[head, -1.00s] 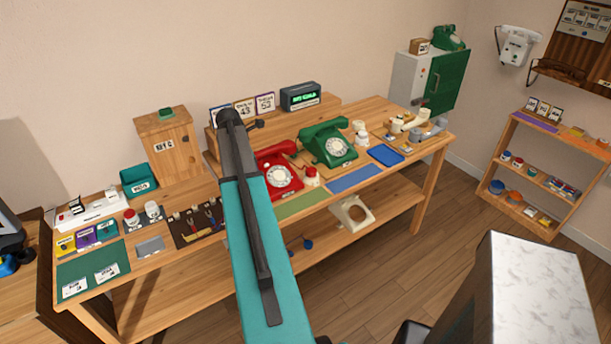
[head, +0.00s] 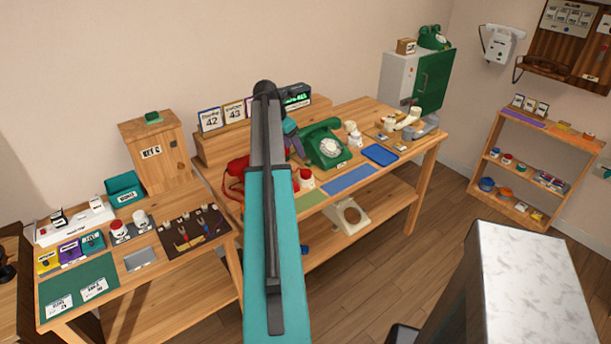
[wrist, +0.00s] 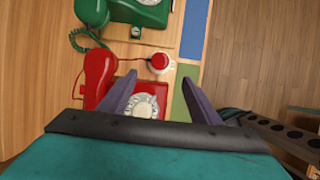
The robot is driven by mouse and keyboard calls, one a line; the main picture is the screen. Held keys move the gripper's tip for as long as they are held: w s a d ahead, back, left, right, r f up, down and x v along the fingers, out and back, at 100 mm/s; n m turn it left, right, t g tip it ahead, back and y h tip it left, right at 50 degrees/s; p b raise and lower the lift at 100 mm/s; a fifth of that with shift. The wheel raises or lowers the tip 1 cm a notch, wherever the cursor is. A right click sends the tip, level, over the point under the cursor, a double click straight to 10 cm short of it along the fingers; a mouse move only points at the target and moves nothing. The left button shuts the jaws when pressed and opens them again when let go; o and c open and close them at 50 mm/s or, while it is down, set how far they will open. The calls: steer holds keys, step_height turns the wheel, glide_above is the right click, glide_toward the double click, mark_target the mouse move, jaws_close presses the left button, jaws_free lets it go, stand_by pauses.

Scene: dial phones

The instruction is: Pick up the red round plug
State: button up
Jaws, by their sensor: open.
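A round red-topped piece on a white base (head: 306,178) stands on the bench beside the red dial phone (head: 236,176), and is the likely red round plug. In the wrist view this red piece (wrist: 158,62) lies just beyond and between my fingertips, apart from them. My gripper (wrist: 159,78) is open and empty, its two purple fingers spread over the red phone (wrist: 146,104). In the head view my arm covers much of the red phone. Another red-topped piece (head: 118,230) stands at the bench's left.
The green dial phone (head: 325,145) stands just right of the red piece. A blue mat (head: 349,180) and green mat (head: 311,199) lie along the front edge. A dark board with small coloured pieces (head: 192,246) lies left of my arm.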

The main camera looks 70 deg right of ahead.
steer(key=p, duration=0.2)
glide_above(306, 172)
steer(key=w+a, duration=0.2)
step_height(306, 172, down, 7)
steer(key=shift+s, duration=0.1)
steer(key=shift+s+d+f, duration=0.1)
steer(key=shift+d+f, duration=0.05)
steer(key=shift+f, duration=0.35)
steer(key=shift+f, duration=0.1)
steer(key=shift+p+x, duration=1)
steer(key=shift+x, duration=1.5)
steer(key=c, duration=1)
